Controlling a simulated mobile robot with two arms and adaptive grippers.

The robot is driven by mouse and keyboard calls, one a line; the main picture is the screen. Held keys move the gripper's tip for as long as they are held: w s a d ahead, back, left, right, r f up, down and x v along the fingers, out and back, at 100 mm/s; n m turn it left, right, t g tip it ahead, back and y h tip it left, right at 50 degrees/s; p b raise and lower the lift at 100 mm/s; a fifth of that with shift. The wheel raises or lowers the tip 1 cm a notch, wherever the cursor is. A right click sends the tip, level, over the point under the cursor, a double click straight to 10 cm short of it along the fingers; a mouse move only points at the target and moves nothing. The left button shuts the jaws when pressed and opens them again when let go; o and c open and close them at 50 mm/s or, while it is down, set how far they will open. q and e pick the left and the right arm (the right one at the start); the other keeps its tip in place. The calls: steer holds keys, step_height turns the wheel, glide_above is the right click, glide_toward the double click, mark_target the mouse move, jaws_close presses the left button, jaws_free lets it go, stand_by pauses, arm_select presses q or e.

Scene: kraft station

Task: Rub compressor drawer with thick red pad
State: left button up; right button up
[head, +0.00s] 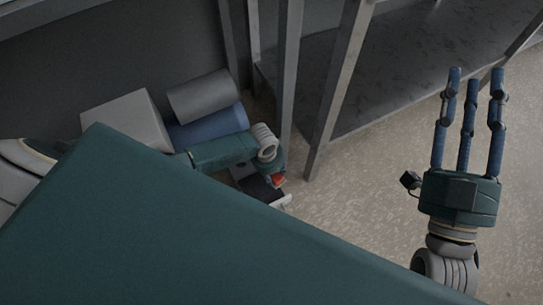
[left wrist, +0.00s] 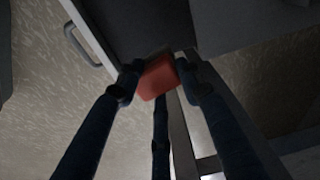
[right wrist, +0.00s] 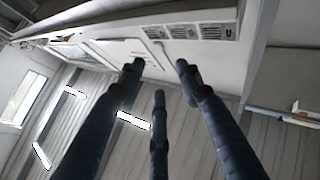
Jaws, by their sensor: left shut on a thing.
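The thick red pad (head: 279,181) shows as a small red patch at the tip of my left gripper (head: 276,177) in the head view. In the left wrist view the red pad (left wrist: 156,82) sits between the fingertips of my left gripper, which is shut on it. The compressor drawer (head: 262,189) is pulled out, dark inside with a pale front. The drawer (left wrist: 125,25) and its handle also show in the left wrist view, right by the pad; I cannot tell whether they touch. My right gripper (head: 471,85) is open and empty, fingers spread, far from the drawer.
A grey cylinder (head: 204,94), a blue cylinder (head: 212,125) and a pale box (head: 128,122) lie beside my left arm. A metal shelf frame (head: 335,85) stands behind the drawer. Floor to the right is clear. My green body hides the lower left.

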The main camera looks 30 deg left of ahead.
arm_select(q)
steer(key=shift+r+p, duration=0.75)
steer(key=shift+p, duration=0.1)
steer(key=shift+r+p, duration=0.35)
steer(key=shift+p, duration=0.05)
steer(key=shift+r+p, duration=0.35)
steer(key=shift+p, duration=0.05)
arm_select(e)
step_height(320, 180, down, 18)
steer(key=d+g+h, duration=0.2)
steer(key=g+h, duration=0.1)
steer(key=g, duration=0.6)
steer(key=shift+w+d, duration=0.25)
steer(key=shift+w, duration=0.1)
